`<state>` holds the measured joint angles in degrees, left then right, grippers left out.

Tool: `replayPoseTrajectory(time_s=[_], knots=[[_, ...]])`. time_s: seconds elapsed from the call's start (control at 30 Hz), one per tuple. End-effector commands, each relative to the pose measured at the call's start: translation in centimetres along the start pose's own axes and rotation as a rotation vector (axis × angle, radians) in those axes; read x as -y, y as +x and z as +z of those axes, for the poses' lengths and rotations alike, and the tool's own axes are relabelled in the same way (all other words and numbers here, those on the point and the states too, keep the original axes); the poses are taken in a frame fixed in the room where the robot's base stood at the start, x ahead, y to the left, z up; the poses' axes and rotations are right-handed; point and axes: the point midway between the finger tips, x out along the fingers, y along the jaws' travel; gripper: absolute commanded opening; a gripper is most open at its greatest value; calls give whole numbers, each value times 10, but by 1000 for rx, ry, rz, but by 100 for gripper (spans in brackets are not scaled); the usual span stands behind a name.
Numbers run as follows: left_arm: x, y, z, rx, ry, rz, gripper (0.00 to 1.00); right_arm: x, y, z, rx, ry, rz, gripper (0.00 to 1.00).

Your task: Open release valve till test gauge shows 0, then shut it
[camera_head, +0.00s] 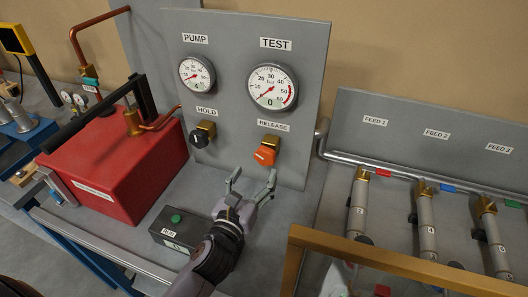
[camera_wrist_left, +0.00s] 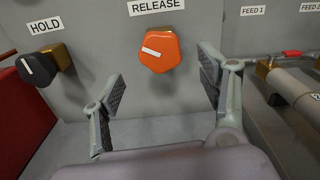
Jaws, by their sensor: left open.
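The orange release valve knob (camera_head: 265,154) sits on a brass stem low on the grey panel. In the left wrist view the knob (camera_wrist_left: 160,50) has a white mark that lies slightly off horizontal. The test gauge (camera_head: 271,88) above it shows a 0 on its face, with the needle toward the lower left, near the scale's low end. My left gripper (camera_head: 252,183) is open and empty just below and in front of the knob. The knob lies between and beyond the fingers, apparently untouched. My right gripper is not seen.
The black hold knob (camera_head: 199,137) and pump gauge (camera_head: 196,74) are left of the release valve. A red tank (camera_head: 120,165) and grey run box (camera_head: 172,232) stand left of my gripper. Pipes (camera_head: 426,222) and a wooden frame (camera_head: 400,262) are at right.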

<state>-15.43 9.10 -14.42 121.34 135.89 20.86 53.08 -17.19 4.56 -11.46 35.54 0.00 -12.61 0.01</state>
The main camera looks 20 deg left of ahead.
Motion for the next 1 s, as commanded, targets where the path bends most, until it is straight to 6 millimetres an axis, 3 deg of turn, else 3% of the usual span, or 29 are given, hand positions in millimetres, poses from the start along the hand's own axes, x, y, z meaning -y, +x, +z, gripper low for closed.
replayPoseTrajectory(time_s=[0.2, 0.4, 0.8, 1.0], knots=[[1, 46, 3, 1, 0, 0, 68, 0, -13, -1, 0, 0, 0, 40], [0, 69, 1, 1, 0, 0, 68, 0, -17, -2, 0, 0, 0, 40], [0, 75, 0, 0, 0, -1, 68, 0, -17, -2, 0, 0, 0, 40], [0, 75, 0, 0, 0, -1, 54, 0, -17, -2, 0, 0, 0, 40]])
